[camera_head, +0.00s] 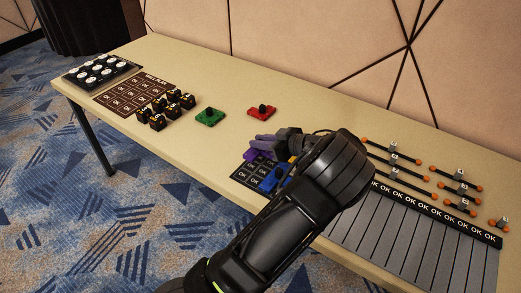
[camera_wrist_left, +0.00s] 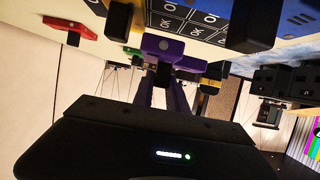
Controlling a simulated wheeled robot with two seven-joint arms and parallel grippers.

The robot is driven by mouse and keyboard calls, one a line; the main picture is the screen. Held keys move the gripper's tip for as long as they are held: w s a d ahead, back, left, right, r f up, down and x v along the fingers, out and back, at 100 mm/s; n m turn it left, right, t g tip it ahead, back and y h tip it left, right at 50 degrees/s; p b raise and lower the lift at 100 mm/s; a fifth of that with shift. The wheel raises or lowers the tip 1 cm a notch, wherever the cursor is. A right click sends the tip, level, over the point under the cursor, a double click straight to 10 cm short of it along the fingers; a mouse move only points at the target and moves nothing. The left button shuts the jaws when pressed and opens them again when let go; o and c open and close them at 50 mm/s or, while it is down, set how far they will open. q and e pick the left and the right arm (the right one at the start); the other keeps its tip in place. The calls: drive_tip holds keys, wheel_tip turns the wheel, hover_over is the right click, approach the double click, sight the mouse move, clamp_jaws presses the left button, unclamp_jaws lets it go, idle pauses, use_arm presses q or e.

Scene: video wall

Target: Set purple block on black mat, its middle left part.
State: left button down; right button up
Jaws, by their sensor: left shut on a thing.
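The purple block (camera_head: 254,153) is at the far edge of the black mat (camera_head: 240,175), which has OK-marked squares. It also shows in the wrist view (camera_wrist_left: 178,48), close to the mat squares (camera_wrist_left: 204,17). My left gripper (camera_head: 266,142) is shut on the purple block. In the wrist view its two fingers (camera_wrist_left: 163,78) meet at the block. I cannot tell whether the block touches the mat. A blue block (camera_head: 274,180) sits on the near right part of the mat. My arm hides the mat's right side. My right gripper is not in view.
A green block (camera_head: 209,116) and a red block (camera_head: 262,112) lie on the table beyond the mat. Several black-and-gold pieces (camera_head: 158,115) stand at left near a brown board (camera_head: 130,93). Rods with orange ends (camera_head: 440,172) and grey strips (camera_head: 400,232) are at right.

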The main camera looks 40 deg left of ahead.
sight(267, 152)
use_arm(q)
wheel_tip(267, 152, down, 4)
drive_tip(key=shift+r, duration=0.25)
drive_tip(key=shift+f, duration=0.1)
drive_tip(key=shift+f, duration=0.15)
drive_tip(key=c, duration=1.3)
unclamp_jaws()
drive_tip(key=shift+c, duration=0.2)
